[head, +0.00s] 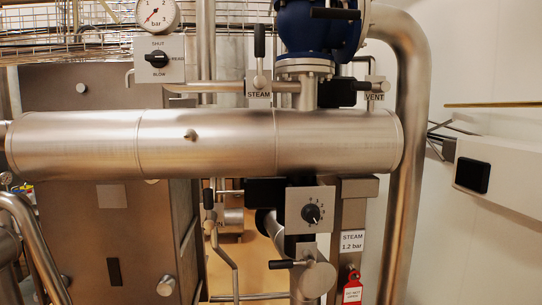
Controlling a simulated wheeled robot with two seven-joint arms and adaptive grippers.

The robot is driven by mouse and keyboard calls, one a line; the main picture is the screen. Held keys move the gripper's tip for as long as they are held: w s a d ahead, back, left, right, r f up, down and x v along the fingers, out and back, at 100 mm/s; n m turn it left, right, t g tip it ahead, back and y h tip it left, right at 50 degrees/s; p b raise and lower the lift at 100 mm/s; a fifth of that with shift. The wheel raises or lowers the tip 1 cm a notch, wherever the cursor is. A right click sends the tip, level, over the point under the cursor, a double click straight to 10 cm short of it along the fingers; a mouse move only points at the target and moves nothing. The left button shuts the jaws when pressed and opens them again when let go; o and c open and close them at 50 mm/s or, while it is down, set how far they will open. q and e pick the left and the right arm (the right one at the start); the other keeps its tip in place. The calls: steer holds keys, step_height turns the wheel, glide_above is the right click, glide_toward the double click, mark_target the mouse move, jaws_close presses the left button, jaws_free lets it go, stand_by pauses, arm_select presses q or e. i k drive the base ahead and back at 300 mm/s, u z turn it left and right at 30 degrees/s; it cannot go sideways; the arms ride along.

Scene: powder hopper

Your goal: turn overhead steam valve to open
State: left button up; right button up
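A plate marked STEAM (258,95) sits above the large horizontal steel cylinder. A lever with a black grip (259,41) stands upright just above this plate. To its right is a blue valve body (305,35) on a steel flange, cut off by the top edge. A horizontal black handle (335,13) crosses in front of the blue body. I cannot tell for certain which handle is the overhead steam valve's, nor whether the valve is open or shut. Neither of my grippers is in the head view.
The steel cylinder (215,142) spans the view below the levers. A VENT plate (374,97), a pressure gauge (157,13) and a SHUT/BLOW selector (158,60) are nearby. A thick bent pipe (408,170) stands right. Below are a dial (311,213) and red tag (352,291).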

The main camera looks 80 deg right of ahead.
mark_target(260, 81)
steer(key=z, duration=2.2)
